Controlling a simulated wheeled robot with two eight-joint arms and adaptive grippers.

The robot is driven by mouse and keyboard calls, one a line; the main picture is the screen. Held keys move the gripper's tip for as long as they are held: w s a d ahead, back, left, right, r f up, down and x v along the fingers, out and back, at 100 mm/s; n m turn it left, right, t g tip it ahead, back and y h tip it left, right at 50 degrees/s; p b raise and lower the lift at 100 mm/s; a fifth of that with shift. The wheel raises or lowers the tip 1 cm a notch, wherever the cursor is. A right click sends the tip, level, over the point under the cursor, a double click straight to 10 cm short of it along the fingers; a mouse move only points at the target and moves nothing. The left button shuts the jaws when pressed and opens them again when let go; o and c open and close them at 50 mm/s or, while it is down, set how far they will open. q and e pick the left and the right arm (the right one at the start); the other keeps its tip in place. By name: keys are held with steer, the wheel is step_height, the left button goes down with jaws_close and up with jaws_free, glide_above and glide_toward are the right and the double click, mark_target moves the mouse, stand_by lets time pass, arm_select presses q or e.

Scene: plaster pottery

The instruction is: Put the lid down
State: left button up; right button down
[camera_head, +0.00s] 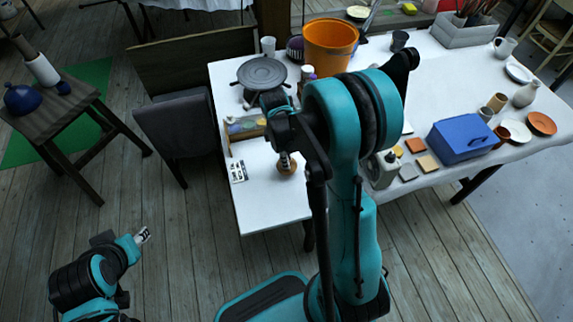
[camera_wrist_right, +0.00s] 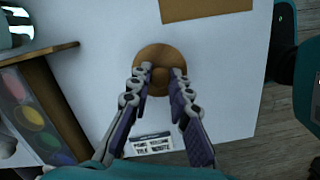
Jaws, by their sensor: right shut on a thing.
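The lid is a small round brown disc (camera_wrist_right: 153,56), seen from above over the white table in the right wrist view. In the head view it shows as a brown round piece (camera_head: 288,168) near the table's front left part. My right gripper (camera_wrist_right: 160,82) is shut on it at its middle, and the fingers hide the grip point. The right gripper also shows in the head view (camera_head: 284,160), partly behind my own arm. I cannot tell whether the lid touches the table. My left gripper (camera_head: 142,235) is over the floor at lower left, away from the table; its opening is unclear.
A printed card (camera_head: 238,171) and a paint box (camera_head: 245,127) lie left of the lid. A dark turntable (camera_head: 262,73) and an orange bucket (camera_head: 330,45) stand behind. A blue box (camera_head: 461,138) and small tiles (camera_head: 415,145) are at right. White table (camera_head: 262,200) is clear in front.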

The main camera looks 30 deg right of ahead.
steer(key=shift+f+b, duration=0.35)
steer(key=shift+f, duration=0.9)
steer(key=shift+f, duration=0.2)
steer(key=c, duration=1.4)
jaws_free()
steer(key=shift+r, duration=0.1)
